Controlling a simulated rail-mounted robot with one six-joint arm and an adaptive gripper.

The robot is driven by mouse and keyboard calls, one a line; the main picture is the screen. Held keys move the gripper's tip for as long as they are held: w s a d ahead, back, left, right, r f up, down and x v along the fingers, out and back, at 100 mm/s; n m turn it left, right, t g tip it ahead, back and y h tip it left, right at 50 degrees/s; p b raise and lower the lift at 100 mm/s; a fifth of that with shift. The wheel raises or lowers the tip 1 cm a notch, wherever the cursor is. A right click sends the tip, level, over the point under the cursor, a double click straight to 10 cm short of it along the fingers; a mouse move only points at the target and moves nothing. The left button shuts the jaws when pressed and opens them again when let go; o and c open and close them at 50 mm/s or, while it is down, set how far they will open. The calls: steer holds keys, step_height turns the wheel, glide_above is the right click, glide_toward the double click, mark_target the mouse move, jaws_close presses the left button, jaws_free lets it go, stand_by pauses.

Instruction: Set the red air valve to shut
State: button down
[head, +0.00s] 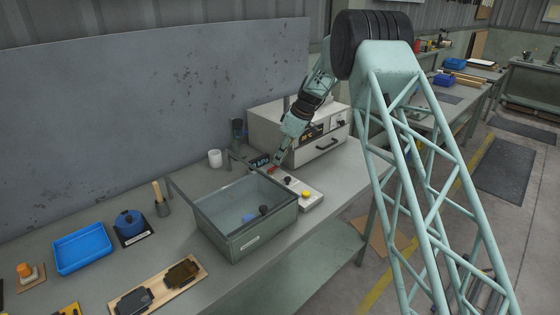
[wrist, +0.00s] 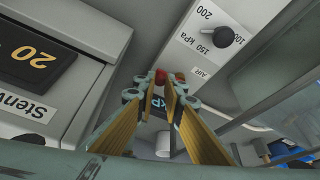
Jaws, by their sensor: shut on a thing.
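The red air valve (wrist: 160,76) shows as a small red handle between my fingertips in the wrist view. In the head view my gripper (head: 277,165) reaches down to a small red spot (head: 272,170) at the far end of the panel (head: 313,200). The handle's exact angle is hard to tell.
A white cup (head: 215,158) and a dark canister (head: 238,131) stand to the left. A blue tray (head: 82,248) lies farther left.

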steer(key=shift+f, duration=0.1)
stand_by(0.3)
steer(key=c, duration=2.7)
jaws_free()
steer(key=shift+a, duration=0.1)
steer(key=shift+r, duration=0.2)
steer(key=shift+v, duration=5.9)
